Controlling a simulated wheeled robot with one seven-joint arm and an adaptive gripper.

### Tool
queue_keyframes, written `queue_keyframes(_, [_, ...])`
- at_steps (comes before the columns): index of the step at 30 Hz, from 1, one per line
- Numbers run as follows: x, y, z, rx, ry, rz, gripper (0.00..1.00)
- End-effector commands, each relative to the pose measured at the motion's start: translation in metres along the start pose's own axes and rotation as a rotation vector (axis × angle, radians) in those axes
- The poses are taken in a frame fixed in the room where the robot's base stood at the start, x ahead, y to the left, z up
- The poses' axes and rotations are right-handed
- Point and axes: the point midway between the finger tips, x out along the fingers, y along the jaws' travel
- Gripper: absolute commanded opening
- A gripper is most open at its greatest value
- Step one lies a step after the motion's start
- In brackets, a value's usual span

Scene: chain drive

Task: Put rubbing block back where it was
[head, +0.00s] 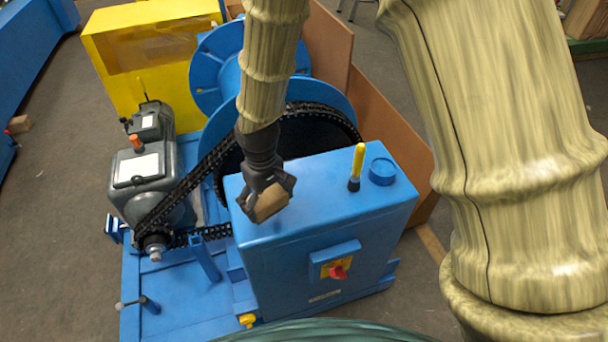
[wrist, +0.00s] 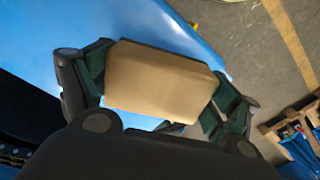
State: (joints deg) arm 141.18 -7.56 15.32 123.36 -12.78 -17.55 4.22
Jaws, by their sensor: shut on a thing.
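The rubbing block (head: 270,203) is a small tan block held in my gripper (head: 266,198). In the head view it is over the left part of the blue cabinet top (head: 315,210); I cannot tell whether it touches that surface. In the wrist view the block (wrist: 160,82) sits between the two dark green finger pads of my gripper (wrist: 158,90), which press on its left and right ends. The blue top (wrist: 200,25) shows beyond and below it.
A yellow-handled tool (head: 357,165) stands upright on the cabinet top beside a round blue cap (head: 382,171). A black chain (head: 190,185) runs from the grey motor (head: 150,175) to the large wheel behind my gripper.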

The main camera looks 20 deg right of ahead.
Motion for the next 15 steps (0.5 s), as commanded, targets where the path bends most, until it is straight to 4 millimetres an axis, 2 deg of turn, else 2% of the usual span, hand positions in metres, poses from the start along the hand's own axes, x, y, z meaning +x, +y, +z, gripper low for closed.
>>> queue_keyframes(15, [0.006, 0.099, -0.015, 0.004, -0.001, -0.002, 0.59])
